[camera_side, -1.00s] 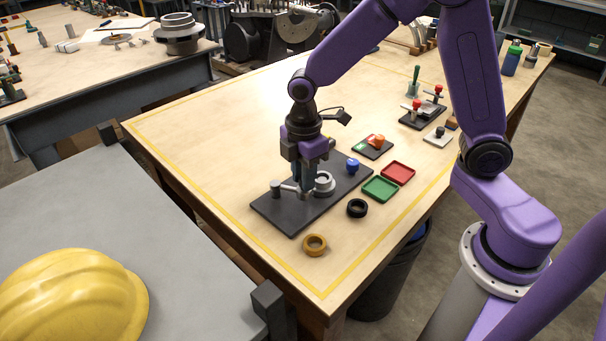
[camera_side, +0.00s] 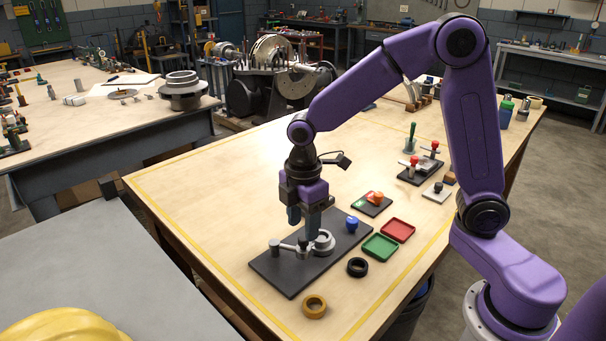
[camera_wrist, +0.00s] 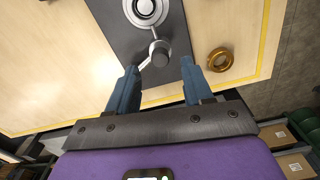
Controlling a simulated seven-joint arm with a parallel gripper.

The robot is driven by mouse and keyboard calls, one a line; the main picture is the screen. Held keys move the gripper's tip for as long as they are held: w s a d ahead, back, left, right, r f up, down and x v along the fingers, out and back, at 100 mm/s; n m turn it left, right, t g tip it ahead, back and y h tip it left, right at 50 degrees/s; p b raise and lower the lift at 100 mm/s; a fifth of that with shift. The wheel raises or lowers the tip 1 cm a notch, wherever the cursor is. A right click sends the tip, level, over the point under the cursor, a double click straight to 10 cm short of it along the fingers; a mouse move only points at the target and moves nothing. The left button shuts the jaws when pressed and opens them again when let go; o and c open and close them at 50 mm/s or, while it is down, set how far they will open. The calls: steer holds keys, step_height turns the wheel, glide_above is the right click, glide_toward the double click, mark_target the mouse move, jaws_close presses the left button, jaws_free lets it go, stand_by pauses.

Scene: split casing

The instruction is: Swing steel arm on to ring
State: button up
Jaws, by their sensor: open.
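A grey ring (camera_side: 323,241) sits on a dark base plate (camera_side: 290,282). The steel arm (camera_side: 288,247) reaches from a post at the plate's left end towards the ring. Its free end stands beside the ring at the left, not on it. My gripper (camera_side: 304,229) is over the plate, with its fingers apart and nothing clearly held. In the wrist view, my open fingers (camera_wrist: 160,88) straddle the plate's width. The ring (camera_wrist: 146,10) is at the top there, and a grey cylinder (camera_wrist: 160,54) stands below it. The finger tips partly cover the arm's free end in the side view.
A blue knob (camera_side: 352,225) stands at the plate's far end. A black ring (camera_side: 357,267), a brass ring (camera_side: 314,306), a green tray (camera_side: 380,247) and a red tray (camera_side: 398,230) lie nearby. The table left of the plate is clear.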

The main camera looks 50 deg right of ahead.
mark_target(303, 238)
step_height(303, 238, up, 14)
stand_by(0.4)
steer(key=s+d+f+m, duration=0.2)
steer(key=s+f, duration=0.3)
steer(key=s, duration=0.6)
steer(key=s+d+f+m, duration=0.1)
steer(key=s+d+f, duration=0.2)
steer(key=s, duration=0.9)
step_height(303, 238, down, 3)
steer(key=shift+d+r+m, duration=0.2)
steer(key=shift+d+m, duration=0.15)
steer(key=shift+m, duration=0.05)
stand_by(1.0)
